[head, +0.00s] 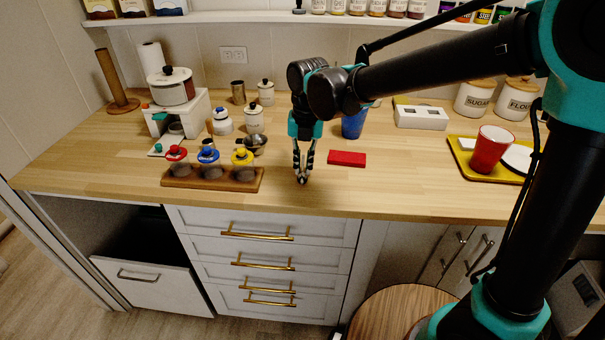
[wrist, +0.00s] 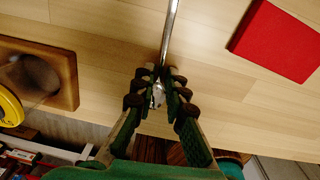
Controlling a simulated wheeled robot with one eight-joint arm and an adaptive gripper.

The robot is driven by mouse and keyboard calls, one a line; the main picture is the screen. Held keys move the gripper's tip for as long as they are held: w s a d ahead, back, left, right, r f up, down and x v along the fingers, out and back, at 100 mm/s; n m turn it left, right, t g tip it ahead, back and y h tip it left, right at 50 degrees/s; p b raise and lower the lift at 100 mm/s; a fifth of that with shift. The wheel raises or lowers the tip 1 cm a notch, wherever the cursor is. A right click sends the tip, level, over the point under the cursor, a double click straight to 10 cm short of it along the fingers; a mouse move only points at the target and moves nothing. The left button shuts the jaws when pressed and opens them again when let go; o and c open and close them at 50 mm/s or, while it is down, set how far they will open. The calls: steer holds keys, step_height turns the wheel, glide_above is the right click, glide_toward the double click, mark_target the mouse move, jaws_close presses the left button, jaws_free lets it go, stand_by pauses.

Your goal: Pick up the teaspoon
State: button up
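The teaspoon (wrist: 171,35) is thin, silver and shiny. In the wrist view its long shaft runs from the top edge down between my fingertips, and a wider shiny end shows between the fingers. My gripper (wrist: 159,75) points down, with its dark fingertips closed in on both sides of the spoon. In the head view my gripper (head: 302,180) is low over the front of the wooden counter (head: 400,185), its fingertips together. The spoon is too small or hidden to make out clearly there. I cannot tell whether the spoon touches the counter.
A red block (head: 347,159) lies right of my gripper. A wooden rack (head: 215,180) with several colour-topped jars stands left. A blue cup (head: 353,124) is behind my gripper. A yellow tray (head: 463,160) with a red cup (head: 490,150) is farther right. The counter's front edge is close.

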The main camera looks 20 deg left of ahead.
jaws_close()
steer(key=shift+r, duration=0.1)
